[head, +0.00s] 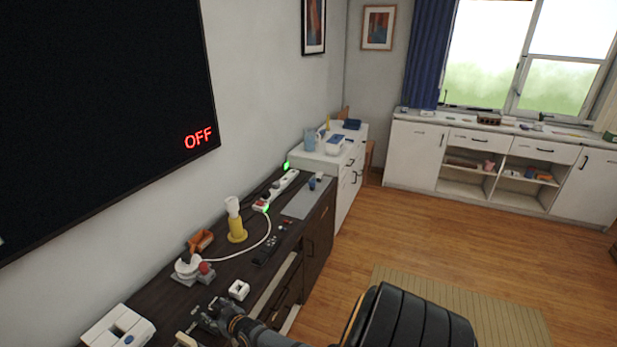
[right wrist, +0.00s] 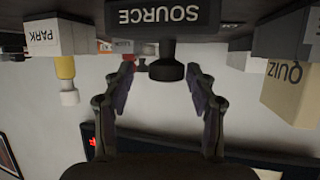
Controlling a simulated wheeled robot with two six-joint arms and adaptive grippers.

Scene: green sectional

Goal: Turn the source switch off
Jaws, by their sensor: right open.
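The right wrist view is upside down. It shows a dark block labelled SOURCE (right wrist: 165,15) with a round black knob (right wrist: 167,70) on it. My right gripper (right wrist: 160,72) is open, with its fingers spread on either side of the knob. I cannot tell whether the fingertips touch it. In the head view my right gripper (head: 208,314) is low over the front of the dark cabinet (head: 160,290); the SOURCE block cannot be picked out there. My left gripper is not in view.
A large wall screen (head: 90,100) reads OFF in red. Blocks labelled PARK (right wrist: 45,38) and QUIZ (right wrist: 287,90) stand either side. A yellow-based lamp (head: 236,225), a power strip (head: 276,190) and a remote (head: 267,250) lie further along the cabinet.

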